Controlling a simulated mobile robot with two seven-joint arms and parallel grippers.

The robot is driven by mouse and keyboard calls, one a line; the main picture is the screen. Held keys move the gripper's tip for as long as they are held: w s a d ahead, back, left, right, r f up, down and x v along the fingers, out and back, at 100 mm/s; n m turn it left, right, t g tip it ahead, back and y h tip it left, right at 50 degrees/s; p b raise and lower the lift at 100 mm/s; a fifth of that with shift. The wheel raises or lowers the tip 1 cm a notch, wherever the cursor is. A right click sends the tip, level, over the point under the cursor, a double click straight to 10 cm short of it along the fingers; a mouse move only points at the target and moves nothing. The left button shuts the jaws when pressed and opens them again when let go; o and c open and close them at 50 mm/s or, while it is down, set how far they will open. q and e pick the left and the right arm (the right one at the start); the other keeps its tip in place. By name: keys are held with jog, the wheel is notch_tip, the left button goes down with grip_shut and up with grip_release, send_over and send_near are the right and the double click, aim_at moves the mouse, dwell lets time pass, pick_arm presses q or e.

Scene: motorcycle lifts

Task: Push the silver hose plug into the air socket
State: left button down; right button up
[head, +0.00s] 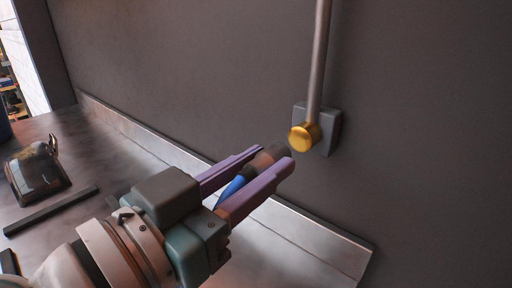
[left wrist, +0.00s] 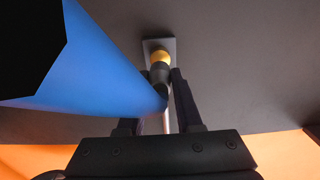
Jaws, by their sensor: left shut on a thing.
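The air socket (head: 303,137) is a round brass-coloured fitting on a grey box on the wall, below a vertical pipe. In the left wrist view the socket (left wrist: 160,57) shows straight ahead, beyond the fingertips. My left gripper (head: 277,155) is shut on the hose plug (head: 268,156), which looks dark grey-brown in this light. A blue hose (head: 231,188) runs back from the plug between the purple fingers. The plug's front end points toward the socket and appears just short of it; the exact gap is hard to judge. The hose (left wrist: 90,65) fills the wrist view's left side. My right gripper is out of view.
A metal bench (head: 75,135) with a raised back edge runs along the dark wall below the socket. A dark, glossy object (head: 37,172) and a black bar (head: 50,211) lie on the bench at left. The wall around the socket is clear apart from the pipe (head: 319,60).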

aim_at(279, 154)
pick_arm(q)
jog(key=shift+x, duration=1.35)
dwell(1.3)
jog(key=shift+w+d+b, duration=0.3)
jog(key=shift+w, duration=0.1)
dwell(0.4)
jog(key=c, duration=0.5)
grip_release()
jog(key=b+v, duration=0.1)
jog(key=v, duration=0.8)
jog(key=shift+s+a+f+b, duration=0.1)
jog(key=shift+s+a+b, duration=0.1)
jog(key=shift+b, duration=0.15)
jog(key=shift+s+a, duration=0.1)
jog(key=shift+s, duration=0.1)
